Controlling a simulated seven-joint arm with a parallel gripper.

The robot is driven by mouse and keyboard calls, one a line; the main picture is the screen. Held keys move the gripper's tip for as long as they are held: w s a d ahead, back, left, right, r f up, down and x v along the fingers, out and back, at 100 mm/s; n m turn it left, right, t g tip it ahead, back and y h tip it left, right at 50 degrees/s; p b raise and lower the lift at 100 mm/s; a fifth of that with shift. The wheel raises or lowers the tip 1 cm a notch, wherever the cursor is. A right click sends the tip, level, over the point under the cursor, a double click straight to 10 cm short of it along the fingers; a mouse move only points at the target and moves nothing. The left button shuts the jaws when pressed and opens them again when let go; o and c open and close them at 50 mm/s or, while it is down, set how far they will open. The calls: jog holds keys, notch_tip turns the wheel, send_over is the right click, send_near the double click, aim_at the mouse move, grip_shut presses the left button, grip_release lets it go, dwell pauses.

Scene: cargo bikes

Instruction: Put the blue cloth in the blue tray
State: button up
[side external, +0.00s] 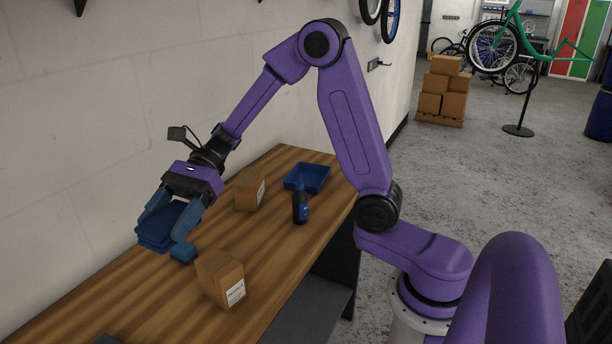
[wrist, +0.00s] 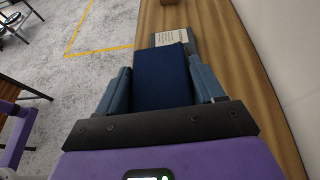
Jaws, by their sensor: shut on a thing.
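The blue cloth (side external: 156,240) is a dark blue folded stack held between the fingers of my gripper (side external: 165,228). It looks to be above the left part of the wooden table. In the wrist view the cloth (wrist: 163,80) fills the gap between the two fingers of my gripper (wrist: 163,88), which are shut on its sides. The blue tray (side external: 307,178) is a shallow, open tray at the far end of the table, well to the right of my gripper. It looks empty.
Two cardboard boxes (side external: 221,279) (side external: 249,190) and a dark bottle (side external: 300,205) stand on the wooden table (side external: 150,298); the bottle is just in front of the tray. A white wall runs behind.

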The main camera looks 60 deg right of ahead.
jog(key=w+d+m+t+h, duration=0.2)
jog(key=d+m+t, duration=0.3)
jog(key=d, duration=0.9)
jog(key=w+d+m+t+h, duration=0.2)
jog(key=d+m+t, duration=0.35)
jog(key=d, duration=0.75)
jog(key=s+d+m+t+h, duration=0.2)
jog(key=s+d+m+h, duration=0.3)
jog(key=d, duration=0.5)
jog(key=s+d+m+t+h, duration=0.2)
jog(key=s+d+m+h, duration=0.15)
jog(key=s+d, duration=0.5)
send_over(308, 181)
jog(key=shift+h, duration=0.45)
notch_tip(308, 181, down, 15)
jog(key=shift+s+a+r, duration=0.1)
jog(key=shift+r, duration=0.1)
jog(key=shift+f, duration=0.15)
jog(key=shift+w+d+f, duration=0.1)
jog(key=shift+f, duration=0.75)
jog(key=shift+w+d+f, duration=0.1)
jog(key=shift+f, duration=0.75)
